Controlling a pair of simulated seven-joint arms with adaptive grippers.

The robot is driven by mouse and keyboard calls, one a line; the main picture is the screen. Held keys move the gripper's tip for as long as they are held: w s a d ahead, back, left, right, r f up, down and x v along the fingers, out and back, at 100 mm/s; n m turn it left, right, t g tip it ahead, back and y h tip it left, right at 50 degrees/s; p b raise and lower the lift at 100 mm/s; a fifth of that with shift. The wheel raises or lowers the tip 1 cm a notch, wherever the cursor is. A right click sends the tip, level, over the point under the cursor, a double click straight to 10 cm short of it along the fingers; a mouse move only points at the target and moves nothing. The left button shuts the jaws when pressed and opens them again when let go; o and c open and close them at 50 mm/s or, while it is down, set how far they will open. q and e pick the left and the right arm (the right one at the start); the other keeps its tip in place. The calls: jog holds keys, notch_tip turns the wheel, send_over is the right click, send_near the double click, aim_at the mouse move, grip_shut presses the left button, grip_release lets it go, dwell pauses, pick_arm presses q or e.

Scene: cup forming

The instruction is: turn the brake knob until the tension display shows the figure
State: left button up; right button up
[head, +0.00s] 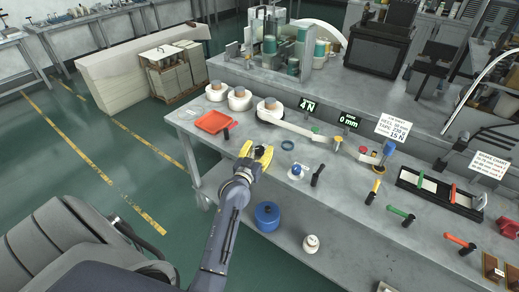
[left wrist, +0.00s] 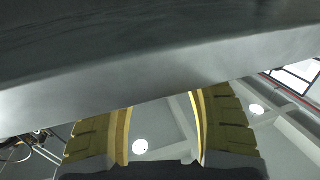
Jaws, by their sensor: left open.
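The tension display (head: 308,106) is a small black panel with green characters, which look like 7 N. A white sign (head: 393,128) to its right seems to carry the figure 15 N. A small blue-topped knob on a white base (head: 296,170) stands near the bench front; I cannot tell for sure that it is the brake knob. My left gripper (head: 256,153), with yellow fingers, is open and empty at the bench's front edge, left of that knob and apart from it. Its fingers also show in the left wrist view (left wrist: 160,130), below a grey slab. My right gripper is not in view.
White reels (head: 239,99) and an orange tray (head: 213,122) lie on the bench's left. A pale strip (head: 300,130) runs from a reel. A second display (head: 348,121) reads 0 mm. A blue ring (head: 287,145) and black handle (head: 317,175) are near. A blue pot (head: 267,216) stands below.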

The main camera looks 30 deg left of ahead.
pick_arm(q)
jog(key=shift+c, duration=0.3)
jog(key=c, duration=1.2)
jog(key=shift+o, duration=0.2)
jog(key=shift+m+h, duration=0.7)
jog(key=shift+h, duration=0.4)
jog(key=shift+a+m+g+h, duration=0.1)
jog(key=shift+m+g+h, duration=0.05)
jog(key=shift+m+h, duration=1.35)
jog(key=shift+m+g+h, duration=0.15)
jog(key=shift+m+h, duration=0.75)
jog(key=shift+h, duration=1.1)
jog(key=shift+w+m+g+h, duration=0.15)
jog(key=shift+m+g+h, duration=0.85)
jog(key=shift+m+h, duration=0.8)
jog(key=shift+m+g+h, duration=0.6)
jog(key=shift+g+h, duration=0.4)
jog(key=shift+h, duration=0.6)
jog(key=shift+m+g+h, duration=0.7)
jog(key=shift+g, duration=0.1)
